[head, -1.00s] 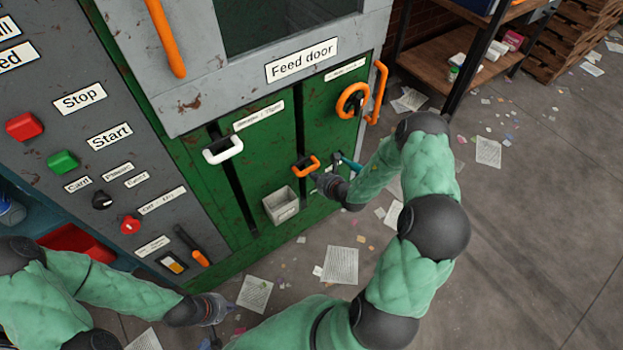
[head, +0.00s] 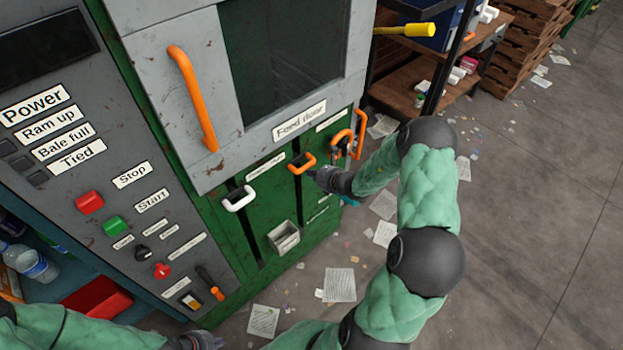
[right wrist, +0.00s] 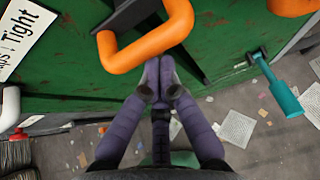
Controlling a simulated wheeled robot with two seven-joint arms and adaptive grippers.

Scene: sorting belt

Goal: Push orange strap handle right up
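The right strap handle, an orange U-shaped grip (head: 302,162), sits near the top of its dark slot in the green panel. It also fills the upper middle of the right wrist view (right wrist: 150,50). My right gripper (head: 318,178) is just below it. In the right wrist view the gripper's purple fingers (right wrist: 160,75) are together, with their tips at the underside of the orange bar and nothing seen between them. Touching looks likely, but the contact itself is hidden. My left gripper (head: 205,342) is at the bottom edge, mostly cut off, away from the handle.
A white handle (head: 238,198) sits in the slot to the left. A grey box (head: 284,237) is fixed on the panel below. An orange lever (head: 361,134) stands to the right. A teal-handled part (right wrist: 276,88) sticks out right of my fingers. Papers litter the floor.

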